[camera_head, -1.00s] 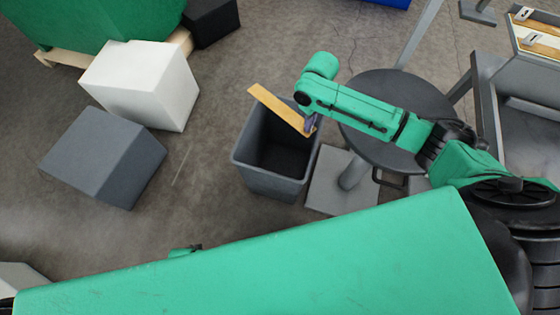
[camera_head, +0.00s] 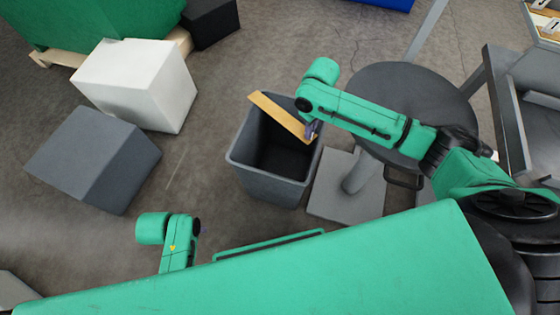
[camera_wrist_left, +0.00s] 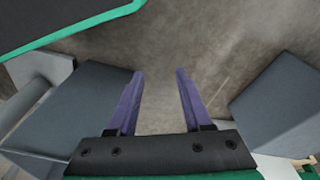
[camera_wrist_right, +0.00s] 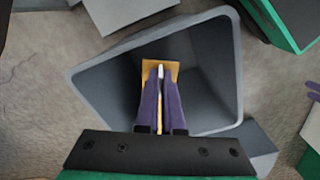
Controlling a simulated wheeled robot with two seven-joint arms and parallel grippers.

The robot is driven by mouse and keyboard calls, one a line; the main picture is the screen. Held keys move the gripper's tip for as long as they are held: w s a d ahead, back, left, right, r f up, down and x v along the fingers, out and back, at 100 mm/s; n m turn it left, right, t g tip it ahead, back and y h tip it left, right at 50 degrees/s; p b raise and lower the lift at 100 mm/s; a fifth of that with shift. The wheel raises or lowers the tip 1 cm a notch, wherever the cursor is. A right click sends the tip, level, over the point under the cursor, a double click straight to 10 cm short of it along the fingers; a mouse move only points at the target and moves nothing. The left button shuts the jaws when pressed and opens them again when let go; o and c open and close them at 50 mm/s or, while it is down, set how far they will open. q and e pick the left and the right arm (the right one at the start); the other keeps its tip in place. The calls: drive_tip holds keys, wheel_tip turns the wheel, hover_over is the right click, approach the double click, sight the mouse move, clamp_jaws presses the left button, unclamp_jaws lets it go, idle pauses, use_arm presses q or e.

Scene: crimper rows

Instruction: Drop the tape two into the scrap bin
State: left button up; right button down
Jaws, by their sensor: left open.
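The tape two (camera_head: 282,114) is a flat yellow-orange strip. My right gripper (camera_head: 311,130) is shut on its near right end and holds it over the open top of the scrap bin (camera_head: 266,186), a grey square bin on the floor. In the right wrist view the fingers (camera_wrist_right: 160,85) close on the strip (camera_wrist_right: 160,68), with the bin's rim (camera_wrist_right: 95,105) around it and the bin's dark inside below. My left gripper (camera_wrist_left: 158,95) is open and empty, with bare floor between its fingers. In the head view only part of my left arm shows.
A white box (camera_head: 135,82) and a grey box (camera_head: 94,158) stand on the floor left of the bin. A round dark stool (camera_head: 410,100) stands right of it. A metal frame (camera_head: 505,115) is at the far right. Floor between grey box and bin is clear.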

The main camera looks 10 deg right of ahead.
drive_tip(key=c, duration=1)
unclamp_jaws()
drive_tip(key=shift+r, duration=0.3)
use_arm(q)
drive_tip(key=s+a+f+p, duration=0.2)
drive_tip(key=s+f+p, duration=0.2)
drive_tip(key=f, duration=0.5)
drive_tip(key=shift+s+a+f+p, duration=0.15)
drive_tip(key=shift+s+a+p, duration=0.1)
drive_tip(key=shift+s+p, duration=0.15)
use_arm(e)
wheel_tip(320, 180, up, 14)
